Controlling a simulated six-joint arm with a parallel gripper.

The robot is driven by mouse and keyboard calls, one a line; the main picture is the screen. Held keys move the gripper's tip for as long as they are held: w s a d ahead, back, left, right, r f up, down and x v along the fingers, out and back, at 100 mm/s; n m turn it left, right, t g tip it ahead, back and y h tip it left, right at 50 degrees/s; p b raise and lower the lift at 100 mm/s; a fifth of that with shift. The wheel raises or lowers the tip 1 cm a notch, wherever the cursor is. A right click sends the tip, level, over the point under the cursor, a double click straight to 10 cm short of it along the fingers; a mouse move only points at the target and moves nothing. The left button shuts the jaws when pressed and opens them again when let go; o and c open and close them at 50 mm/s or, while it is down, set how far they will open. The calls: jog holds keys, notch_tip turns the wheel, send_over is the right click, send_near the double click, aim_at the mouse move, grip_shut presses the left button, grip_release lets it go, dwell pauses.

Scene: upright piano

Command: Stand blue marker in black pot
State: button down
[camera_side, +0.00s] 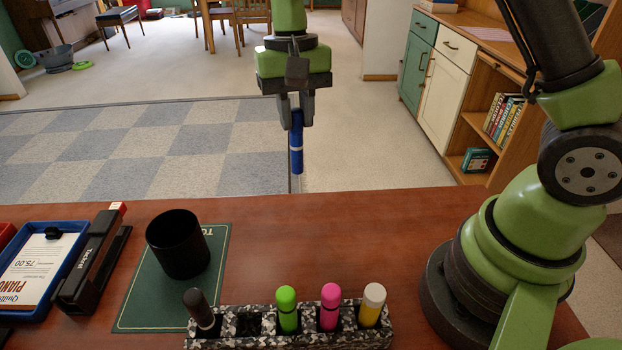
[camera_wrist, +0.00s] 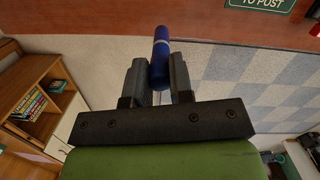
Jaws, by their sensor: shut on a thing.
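A blue marker (camera_side: 296,150) hangs upright in my gripper (camera_side: 297,110), which is shut on its upper end. In the side view they are past the far edge of the desk, above its height. The wrist view also shows the blue marker (camera_wrist: 161,55) between the two fingers of my gripper (camera_wrist: 157,78). The black pot (camera_side: 178,245) stands upright on a green mat (camera_side: 140,305) on the desk, nearer the camera and left of my gripper. The pot's inside looks dark, with nothing sticking out of it.
A speckled holder (camera_side: 270,342) at the front edge holds a dark, a green (camera_side: 287,309), a pink (camera_side: 329,307) and a cream marker (camera_side: 372,305), with one empty slot. A black stapler (camera_side: 92,262) and blue tray (camera_side: 42,265) lie left of the mat. The desk's right-middle is clear.

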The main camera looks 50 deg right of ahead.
jog(key=w+a+m+t, duration=0.1)
jog(key=w+a+m, duration=0.2)
jog(key=a+m, duration=0.65)
jog(key=w+a+m+t, duration=0.1)
jog(key=w+a+m, duration=0.3)
jog(key=a+m, duration=0.6)
jog(key=shift+m, duration=0.55)
jog(key=shift+s+d+f, duration=0.1)
jog(key=shift+d+f, duration=0.15)
jog(key=shift+f, duration=0.9)
jog(key=shift+s+d+f, duration=0.1)
jog(key=shift+d+f, duration=0.1)
jog(key=shift+f, duration=0.95)
jog(key=c, duration=0.9)
grip_release()
jog(key=shift+r, duration=0.1)
jog(key=r, duration=0.6)
jog(key=d+r, duration=0.1)
jog(key=r, duration=0.2)
jog(key=shift+s+r, duration=0.4)
